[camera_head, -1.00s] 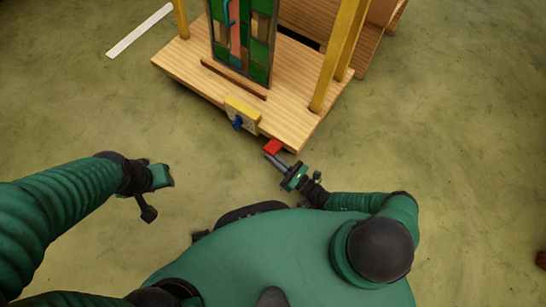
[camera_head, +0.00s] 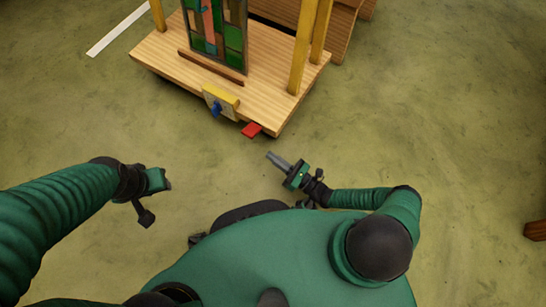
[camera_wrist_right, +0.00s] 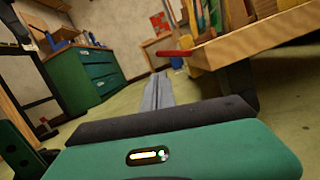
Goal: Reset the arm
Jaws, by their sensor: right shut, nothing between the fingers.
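My right gripper (camera_head: 277,160) is shut and empty, held over the floor in front of the wooden bench. It is a short way from the red tab (camera_head: 252,130) at the bench's front edge, not touching it. In the right wrist view its closed grey fingers (camera_wrist_right: 158,92) point forward, and the red tab (camera_wrist_right: 174,53) sticks out from the bench edge. My left gripper (camera_head: 160,180) is at the left over bare floor. Its fingers are too small and turned to read.
The wooden bench (camera_head: 160,60) carries a stained-glass panel (camera_head: 234,40), yellow posts (camera_head: 302,50) and a yellow block with a blue knob (camera_head: 216,107). A white strip (camera_head: 118,30) lies on the floor. Green drawers (camera_wrist_right: 95,70) stand farther off. Floor around the grippers is clear.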

